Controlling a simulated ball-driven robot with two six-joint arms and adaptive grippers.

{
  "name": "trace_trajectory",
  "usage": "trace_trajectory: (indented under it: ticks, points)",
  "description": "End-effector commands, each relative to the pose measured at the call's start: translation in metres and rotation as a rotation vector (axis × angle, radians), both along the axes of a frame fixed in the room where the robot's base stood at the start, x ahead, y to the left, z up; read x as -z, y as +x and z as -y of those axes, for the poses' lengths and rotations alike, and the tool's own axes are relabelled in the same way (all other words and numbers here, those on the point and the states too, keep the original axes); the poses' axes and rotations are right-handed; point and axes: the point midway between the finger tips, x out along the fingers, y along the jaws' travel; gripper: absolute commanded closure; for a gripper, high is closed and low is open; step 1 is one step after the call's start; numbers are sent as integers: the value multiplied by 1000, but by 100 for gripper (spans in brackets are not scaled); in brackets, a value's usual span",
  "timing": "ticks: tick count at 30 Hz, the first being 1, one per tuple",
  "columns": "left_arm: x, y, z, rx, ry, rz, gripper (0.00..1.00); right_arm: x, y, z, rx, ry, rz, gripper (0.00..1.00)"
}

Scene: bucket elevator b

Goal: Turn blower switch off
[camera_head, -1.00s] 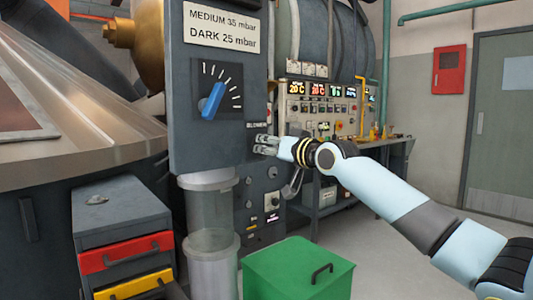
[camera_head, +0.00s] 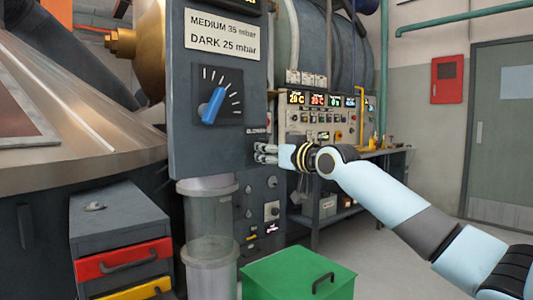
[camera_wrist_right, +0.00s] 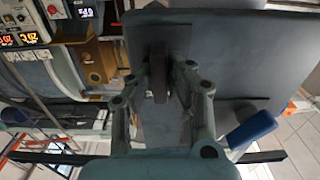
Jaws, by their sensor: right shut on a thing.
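The blower switch (camera_wrist_right: 158,84) shows in the right wrist view as a dark lever standing out from the grey panel (camera_wrist_right: 240,55), between my right gripper's fingers. In the head view the switch is hidden by the fingers, just under the BLOWER label (camera_head: 257,131) at the lower right of the panel. My right gripper (camera_head: 262,152) is at the panel face and shut on the switch; its two fingers also show in the right wrist view (camera_wrist_right: 159,72). My left gripper is not in view.
A blue dial knob (camera_head: 213,106) sits on the panel up and left of my right gripper. A green box (camera_head: 297,275) stands below the arm. A control console (camera_head: 320,115) and bench are behind. Drawers (camera_head: 122,245) stand at the lower left.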

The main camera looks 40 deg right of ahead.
Motion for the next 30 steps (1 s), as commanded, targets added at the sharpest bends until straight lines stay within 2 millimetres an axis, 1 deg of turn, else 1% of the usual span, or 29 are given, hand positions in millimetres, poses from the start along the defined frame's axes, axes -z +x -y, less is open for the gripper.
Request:
trace_trajectory:
  ticks: [1, 3, 4, 8, 9, 16, 19, 20, 27, 30]
  points:
    - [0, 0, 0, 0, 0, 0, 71, 3, 0, 0, 1, -2, -7, 100]
    - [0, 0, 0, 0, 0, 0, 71, 3, 0, 0, 1, -2, -7, 100]
    - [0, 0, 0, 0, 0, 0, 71, 3, 0, 0, 1, -2, -7, 80]
    - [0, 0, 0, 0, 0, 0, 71, 2, 0, 0, 1, 0, -5, 63]
    - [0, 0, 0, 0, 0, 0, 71, 2, 0, 0, 1, 0, -4, 62]
    - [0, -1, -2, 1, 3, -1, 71, 1, -1, 0, 0, 0, -2, 62]
    - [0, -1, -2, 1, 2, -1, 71, 2, -7, 2, 2, -4, -4, 62]
    - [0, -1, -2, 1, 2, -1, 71, 2, -11, 2, 2, -3, -4, 62]
    - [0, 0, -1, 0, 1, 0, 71, 3, -53, 4, -2, -9, -6, 62]
    - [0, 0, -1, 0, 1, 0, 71, 3, -63, 7, 3, -7, -6, 62]
